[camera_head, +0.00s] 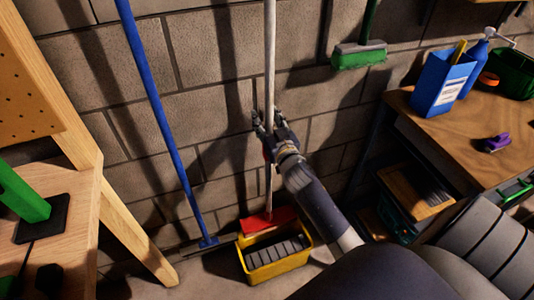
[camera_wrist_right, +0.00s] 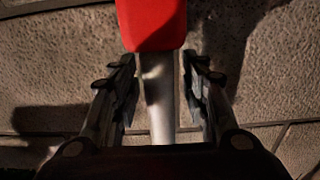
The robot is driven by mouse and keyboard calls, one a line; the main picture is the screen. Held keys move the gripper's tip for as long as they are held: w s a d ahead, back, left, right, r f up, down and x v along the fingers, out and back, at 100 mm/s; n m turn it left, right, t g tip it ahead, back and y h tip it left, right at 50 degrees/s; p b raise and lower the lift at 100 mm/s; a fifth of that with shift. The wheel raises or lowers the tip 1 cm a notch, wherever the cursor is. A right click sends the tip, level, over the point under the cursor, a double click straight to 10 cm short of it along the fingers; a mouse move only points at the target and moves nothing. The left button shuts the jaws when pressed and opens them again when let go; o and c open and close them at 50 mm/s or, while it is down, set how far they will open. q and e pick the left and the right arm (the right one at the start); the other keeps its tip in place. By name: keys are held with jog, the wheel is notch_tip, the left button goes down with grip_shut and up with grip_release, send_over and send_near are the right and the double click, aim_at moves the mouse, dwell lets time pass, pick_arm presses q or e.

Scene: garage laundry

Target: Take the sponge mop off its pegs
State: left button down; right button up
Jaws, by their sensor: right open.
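The sponge mop has a pale upright pole (camera_head: 270,50) standing in front of the block wall. Lower down the pole is thinner, running to a red part (camera_head: 268,220) at the yellow bucket; I cannot tell if this red part is the mop's head or the bucket's. My right gripper (camera_head: 266,118) is open at the pole about mid-height. In the right wrist view, the pole (camera_wrist_right: 160,100) runs between the two open fingers, with a gap on each side, and a red piece (camera_wrist_right: 151,22) sits on it just beyond the fingertips. The pegs are not visible. My left gripper is not in view.
A yellow bucket (camera_head: 278,270) stands on the floor below. A blue pole (camera_head: 150,85) leans left of the mop. A green brush (camera_head: 359,55) hangs to the right. A wooden workbench (camera_head: 455,125) holds a blue box (camera_head: 440,85). A wooden frame (camera_head: 125,220) stands at left.

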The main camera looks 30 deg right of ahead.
jog(key=shift+c, duration=0.2)
grip_shut()
jog(key=shift+r, duration=0.15)
